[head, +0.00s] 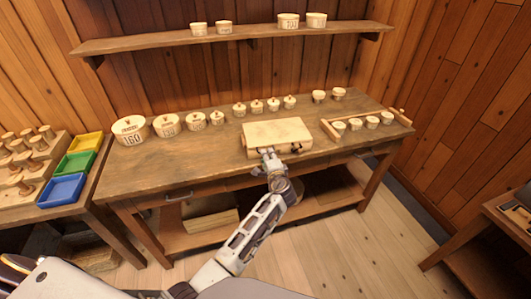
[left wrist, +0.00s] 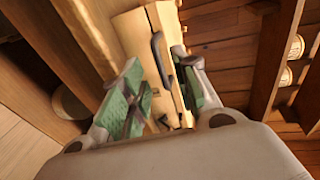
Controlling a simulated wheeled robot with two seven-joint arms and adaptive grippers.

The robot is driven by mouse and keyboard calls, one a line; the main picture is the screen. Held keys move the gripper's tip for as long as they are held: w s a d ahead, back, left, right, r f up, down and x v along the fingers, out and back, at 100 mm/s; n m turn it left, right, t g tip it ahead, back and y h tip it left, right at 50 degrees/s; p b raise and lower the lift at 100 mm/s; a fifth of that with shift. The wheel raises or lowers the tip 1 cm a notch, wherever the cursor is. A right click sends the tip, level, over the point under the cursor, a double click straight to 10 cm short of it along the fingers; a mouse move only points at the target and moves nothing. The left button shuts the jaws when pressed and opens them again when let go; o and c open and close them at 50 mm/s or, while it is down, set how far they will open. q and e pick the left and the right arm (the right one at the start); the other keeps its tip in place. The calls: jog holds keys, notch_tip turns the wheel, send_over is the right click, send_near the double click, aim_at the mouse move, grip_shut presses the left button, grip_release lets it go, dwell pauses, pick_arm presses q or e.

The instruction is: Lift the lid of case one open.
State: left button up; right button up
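A pale wooden case (head: 278,131) lies flat near the front edge of the workbench, its lid down. Dark fittings show on its front side. In the left wrist view the case (left wrist: 130,32) shows beyond the fingers, with a dark curved handle (left wrist: 160,58) on its front. My left gripper (head: 268,158) is at the case's front, left of its middle. Its green-padded fingers (left wrist: 165,92) stand apart, with the case's front and handle seen between them. Whether a finger touches the case I cannot tell. My right gripper is in neither view.
Several pale lidded pots (head: 166,125) stand along the back of the workbench (head: 165,168). A small wooden rack (head: 330,131) with pots is right of the case. A shelf (head: 160,44) hangs above. Yellow, green and blue trays (head: 62,190) are at left.

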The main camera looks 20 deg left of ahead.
pick_arm(q)
jog(key=x, duration=0.4)
jog(key=shift+w+a, duration=0.15)
jog(key=shift+w, duration=0.15)
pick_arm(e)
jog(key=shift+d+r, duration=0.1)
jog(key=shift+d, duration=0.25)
pick_arm(q)
jog(key=shift+f, duration=0.1)
jog(key=c, duration=0.6)
grip_shut()
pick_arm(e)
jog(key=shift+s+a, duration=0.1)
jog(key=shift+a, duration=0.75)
